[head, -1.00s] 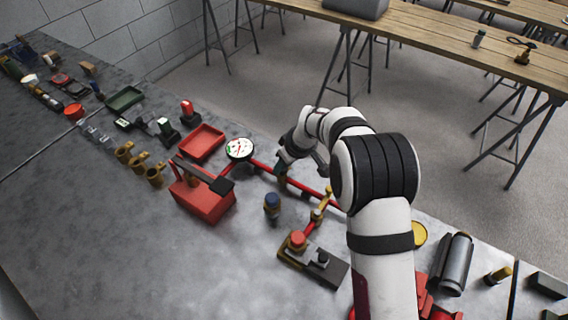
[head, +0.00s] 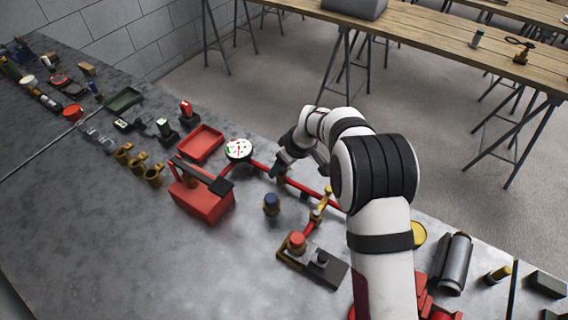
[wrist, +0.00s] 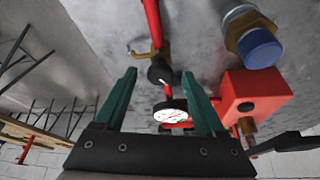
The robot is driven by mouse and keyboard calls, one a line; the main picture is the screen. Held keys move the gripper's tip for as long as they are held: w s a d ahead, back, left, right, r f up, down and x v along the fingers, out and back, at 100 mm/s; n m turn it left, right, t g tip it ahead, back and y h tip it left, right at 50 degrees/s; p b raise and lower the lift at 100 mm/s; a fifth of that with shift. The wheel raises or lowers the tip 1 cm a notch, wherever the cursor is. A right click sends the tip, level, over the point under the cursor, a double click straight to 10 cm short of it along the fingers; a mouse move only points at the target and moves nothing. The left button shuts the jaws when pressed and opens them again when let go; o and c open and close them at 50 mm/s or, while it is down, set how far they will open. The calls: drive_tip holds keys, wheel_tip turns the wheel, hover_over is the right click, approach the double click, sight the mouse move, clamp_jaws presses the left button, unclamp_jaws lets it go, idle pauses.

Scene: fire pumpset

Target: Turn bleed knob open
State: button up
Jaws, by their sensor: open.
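A dark round knob (wrist: 159,72) with a small white mark sits on the red pipe, beside a brass fitting. It looks like the bleed knob. In the wrist view it lies between the two green fingertips of my gripper (wrist: 161,74), with space on both sides. My gripper is open and holds nothing; whether its tips are level with the knob is hard to tell. The gauge also shows in the wrist view (wrist: 172,115).
The red pump box (head: 201,200) stands left of my gripper. A blue-capped brass fitting (head: 271,204) stands in front of it. A brass valve (head: 322,203) is further right along the pipe. A red tray (head: 201,142) lies behind. Bare metal bench is free at the front left.

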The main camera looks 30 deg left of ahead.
drive_tip(key=v, duration=1.5)
drive_tip(key=shift+d+r, duration=0.2)
drive_tip(key=shift+r, duration=0.15)
drive_tip(key=shift+s, duration=0.1)
drive_tip(key=s+d+r+m, duration=0.2)
drive_tip(key=d+m, duration=0.1)
drive_tip(key=d, duration=0.3)
drive_tip(key=s+d+r+m, duration=0.2)
drive_tip(key=s+d+m, duration=0.1)
drive_tip(key=d, duration=0.3)
drive_tip(key=s+d+f+m+h, duration=0.1)
drive_tip(key=s+d+m, duration=0.6)
drive_tip(key=s, duration=0.3)
drive_tip(key=s+d+f+m+g+h, duration=0.1)
drive_tip(key=s+d+f+m, duration=0.1)
drive_tip(key=s+d+m, duration=0.5)
drive_tip(key=s+d, duration=0.3)
drive_tip(key=s, duration=0.1)
drive_tip(key=shift+m, duration=0.4)
